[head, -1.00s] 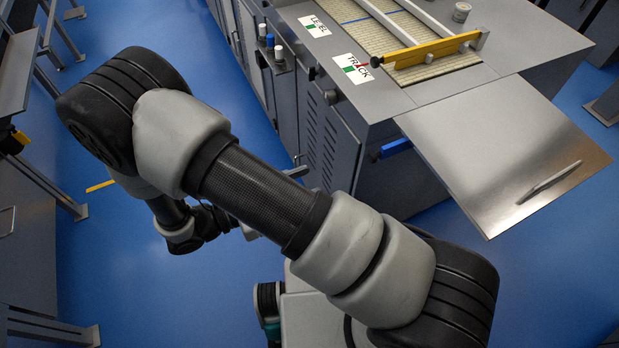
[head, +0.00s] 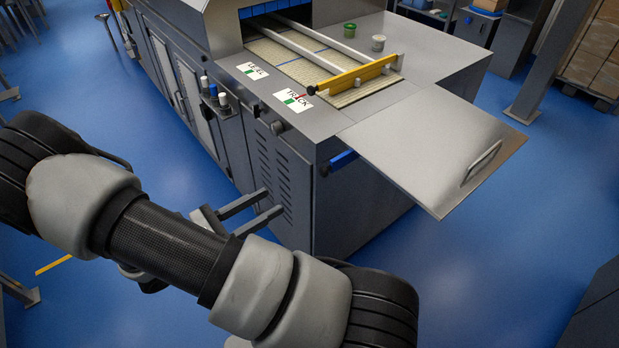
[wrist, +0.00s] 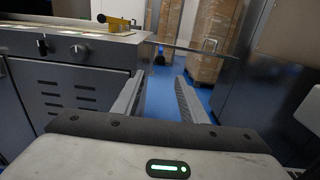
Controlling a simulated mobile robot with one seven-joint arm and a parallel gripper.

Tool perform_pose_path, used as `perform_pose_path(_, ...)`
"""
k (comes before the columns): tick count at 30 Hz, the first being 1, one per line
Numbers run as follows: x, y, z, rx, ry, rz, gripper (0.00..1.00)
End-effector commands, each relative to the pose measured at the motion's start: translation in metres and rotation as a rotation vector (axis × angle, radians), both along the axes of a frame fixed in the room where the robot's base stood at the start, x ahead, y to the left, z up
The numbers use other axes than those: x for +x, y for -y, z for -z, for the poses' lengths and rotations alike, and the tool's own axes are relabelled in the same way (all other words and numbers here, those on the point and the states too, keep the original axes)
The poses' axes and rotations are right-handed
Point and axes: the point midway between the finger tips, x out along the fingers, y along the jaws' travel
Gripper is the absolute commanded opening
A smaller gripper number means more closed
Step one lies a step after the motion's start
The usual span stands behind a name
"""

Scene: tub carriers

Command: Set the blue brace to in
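The blue brace (head: 342,160) is a short bar with a dark end knob, under the raised flap (head: 435,150) at the machine's end. It sticks out from the end face near the front corner. In the wrist view the brace (wrist: 161,48) is a small blue and dark spot beyond the fingers, below the flap's edge. My gripper (head: 273,200) is in front of the vented side of the machine, left of and lower than the brace. The wrist view shows my gripper (wrist: 160,80) open and empty, its fingers apart and not touching the brace.
The steel machine (head: 275,165) carries a tiled track (head: 300,58), a yellow bar (head: 357,75) across it, and two small cups. Its side has knobs and vents. The flap has a handle (head: 483,160). Blue floor is clear at the lower right. Stacked boxes (wrist: 208,45) stand beyond.

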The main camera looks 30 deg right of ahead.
Motion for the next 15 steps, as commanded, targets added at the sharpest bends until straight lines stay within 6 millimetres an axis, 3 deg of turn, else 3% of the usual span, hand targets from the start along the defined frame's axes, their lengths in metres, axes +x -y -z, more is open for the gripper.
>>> perform_pose_path(15, 0.008, 0.111, 0.0, -0.002, -0.001, 0.004, 0.39)
